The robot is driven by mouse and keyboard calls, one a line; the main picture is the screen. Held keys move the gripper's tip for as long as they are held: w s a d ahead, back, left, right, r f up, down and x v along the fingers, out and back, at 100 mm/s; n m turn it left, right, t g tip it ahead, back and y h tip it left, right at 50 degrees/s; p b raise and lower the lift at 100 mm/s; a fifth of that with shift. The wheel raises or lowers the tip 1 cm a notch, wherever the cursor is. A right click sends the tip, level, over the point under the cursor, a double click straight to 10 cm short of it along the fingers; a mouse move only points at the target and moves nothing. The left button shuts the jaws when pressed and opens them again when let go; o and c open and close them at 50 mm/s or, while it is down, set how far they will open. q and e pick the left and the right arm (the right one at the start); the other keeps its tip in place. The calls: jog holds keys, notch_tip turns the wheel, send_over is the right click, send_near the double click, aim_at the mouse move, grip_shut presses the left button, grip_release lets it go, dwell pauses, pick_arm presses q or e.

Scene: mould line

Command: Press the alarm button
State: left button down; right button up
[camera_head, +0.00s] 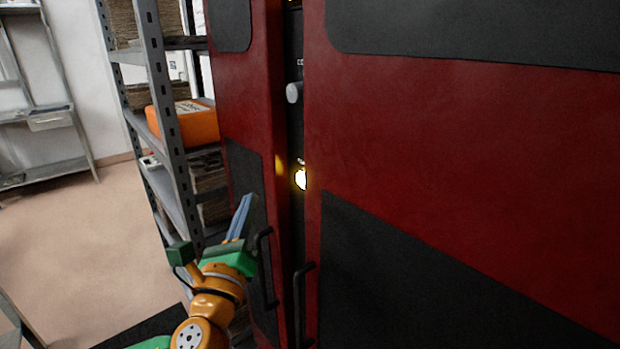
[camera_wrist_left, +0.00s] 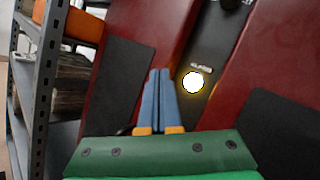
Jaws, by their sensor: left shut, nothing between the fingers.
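The alarm button (camera_head: 300,179) glows bright yellow-white on a dark narrow panel between two red doors. In the left wrist view the lit button (camera_wrist_left: 193,82) is just right of the fingertips, with a small unreadable label above it. My left gripper (camera_head: 245,199) is shut and empty, its blue fingers side by side. In the head view it is left of and below the button, in front of the left red door. In the left wrist view the fingers (camera_wrist_left: 160,73) point up toward the panel, apart from the button. My right gripper is not in view.
A grey knob (camera_head: 294,92) sits above the button on the panel. Black door handles (camera_head: 304,305) stick out below it, one close to my left gripper. A metal shelf with an orange box (camera_head: 183,124) stands left. Open floor (camera_head: 75,235) lies further left.

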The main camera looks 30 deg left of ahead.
pick_arm(q)
jog(key=shift+a, duration=0.1)
jog(key=p, duration=0.1)
send_near(297, 176)
jog(key=x, duration=0.2)
jog(key=a+x, duration=0.1)
jog(key=x, duration=0.2)
jog(key=shift+s+r, duration=0.15)
jog(key=shift+r, duration=0.05)
dwell(1.8)
jog(key=shift+w+d, duration=0.15)
jog(key=shift+w, duration=0.25)
jog(key=shift+w+d, duration=0.1)
jog(key=shift+w, duration=0.25)
dwell(0.7)
jog(key=shift+s, duration=0.15)
jog(key=shift+s+a+p, duration=0.25)
jog(key=shift+s+p, duration=0.1)
jog(key=shift+s, duration=0.25)
